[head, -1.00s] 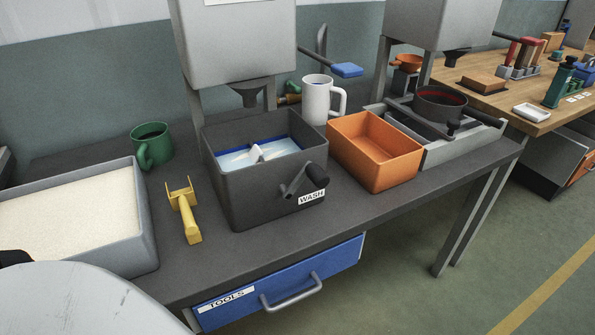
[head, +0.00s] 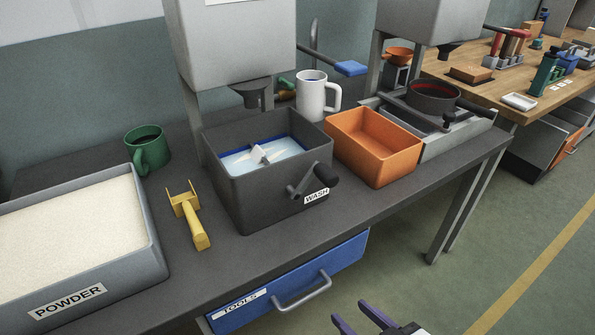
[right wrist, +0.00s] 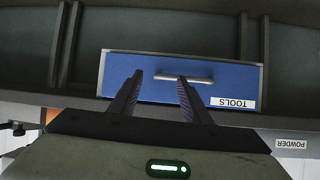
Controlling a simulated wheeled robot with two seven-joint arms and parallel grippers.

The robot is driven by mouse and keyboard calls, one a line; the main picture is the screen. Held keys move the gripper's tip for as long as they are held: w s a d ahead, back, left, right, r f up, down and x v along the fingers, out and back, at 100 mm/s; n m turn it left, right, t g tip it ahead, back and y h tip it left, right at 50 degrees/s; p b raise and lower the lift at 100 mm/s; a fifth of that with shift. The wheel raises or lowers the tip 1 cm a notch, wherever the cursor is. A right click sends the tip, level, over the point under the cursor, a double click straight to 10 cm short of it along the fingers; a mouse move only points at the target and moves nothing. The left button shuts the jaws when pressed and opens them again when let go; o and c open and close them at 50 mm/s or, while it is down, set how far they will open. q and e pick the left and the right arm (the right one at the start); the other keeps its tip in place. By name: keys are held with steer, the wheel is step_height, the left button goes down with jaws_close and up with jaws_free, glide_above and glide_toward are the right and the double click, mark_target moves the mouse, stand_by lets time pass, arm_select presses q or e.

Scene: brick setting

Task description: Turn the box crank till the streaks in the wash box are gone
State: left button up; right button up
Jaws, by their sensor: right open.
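The dark grey wash box (head: 255,205) stands on the bench with a "WASH" label on its front. It holds pale liquid with blue streaks (head: 240,152) along the back, and a white paddle (head: 261,153) sits in it. The crank (head: 312,181) with its black knob is on the box's front right side. My right gripper (head: 350,316) is open and empty at the bottom edge of the head view, below the bench front and apart from the crank. In the right wrist view its two fingers (right wrist: 158,80) are spread before the blue drawer. My left gripper is not seen.
A blue "TOOLS" drawer (head: 342,262) with a protruding handle hangs under the bench. A powder tray (head: 150,245), yellow tool (head: 196,222) and green mug (head: 150,152) are left of the box. A white mug (head: 312,98) and orange bin (head: 385,165) stand right of it.

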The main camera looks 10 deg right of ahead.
mark_target(334, 182)
steer(key=w+d+r+n+t+y+p, duration=0.1)
steer(key=w+r+t, duration=0.25)
steer(key=r, duration=0.85)
steer(key=w+r+n+t+y+p, duration=0.15)
steer(key=w+r, duration=0.35)
steer(key=r, duration=0.6)
steer(key=shift+m, duration=0.25)
steer(key=x, duration=0.8)
steer(key=shift+w+a+r, duration=0.15)
steer(key=shift+w+r, duration=0.05)
steer(key=shift+w, duration=0.1)
steer(key=shift+w+a, duration=0.15)
steer(key=shift+w, duration=0.3)
steer(key=shift+f, duration=0.1)
jaws_close()
